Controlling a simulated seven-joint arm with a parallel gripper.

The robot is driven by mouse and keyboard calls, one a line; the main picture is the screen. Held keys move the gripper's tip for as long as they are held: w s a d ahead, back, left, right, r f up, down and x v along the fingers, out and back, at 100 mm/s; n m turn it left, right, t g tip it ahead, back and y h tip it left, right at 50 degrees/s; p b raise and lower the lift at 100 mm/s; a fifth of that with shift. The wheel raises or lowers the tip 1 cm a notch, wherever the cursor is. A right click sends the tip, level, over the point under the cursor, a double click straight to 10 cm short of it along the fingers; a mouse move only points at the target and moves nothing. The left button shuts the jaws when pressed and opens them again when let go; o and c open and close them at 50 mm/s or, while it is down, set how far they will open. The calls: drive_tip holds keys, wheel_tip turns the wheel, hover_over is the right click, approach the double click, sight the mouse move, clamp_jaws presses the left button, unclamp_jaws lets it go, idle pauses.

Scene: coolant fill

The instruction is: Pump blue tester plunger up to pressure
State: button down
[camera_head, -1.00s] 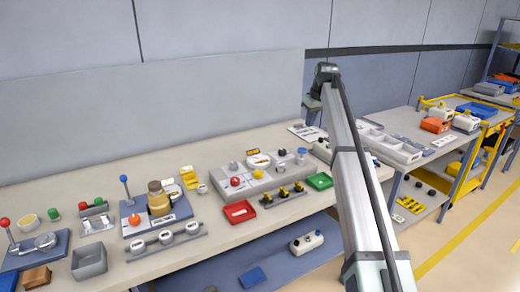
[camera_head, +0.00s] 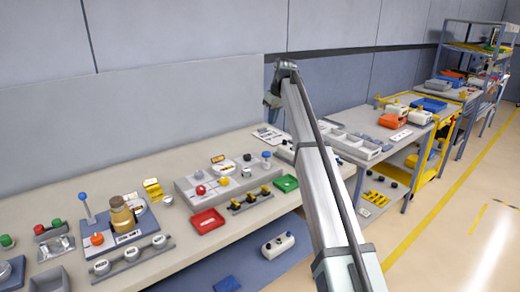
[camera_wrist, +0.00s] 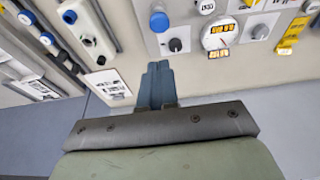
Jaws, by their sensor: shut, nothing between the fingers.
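A blue-capped plunger (camera_head: 266,155) stands at the right end of a grey panel unit (camera_head: 205,190) on the bench. In the wrist view a round blue cap (camera_wrist: 159,20) shows near the top, above my fingertips.
A white box with a blue knob (camera_wrist: 70,17) lies left of the panel in the wrist view. A red tray (camera_head: 207,222), a green tray (camera_head: 286,184) and a rack of yellow-and-black parts (camera_head: 250,201) stand in front of the panel. My arm crosses the bench's right part.

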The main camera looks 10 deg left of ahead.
hover_over(268, 153)
drive_tip(key=f, duration=1.1)
drive_tip(key=shift+s+f, duration=0.25)
drive_tip(key=shift+f, duration=1.1)
drive_tip(key=shift+f, duration=1.4)
wheel_tip(268, 153, up, 4)
drive_tip(key=shift+r, duration=0.1)
drive_tip(key=v, duration=1)
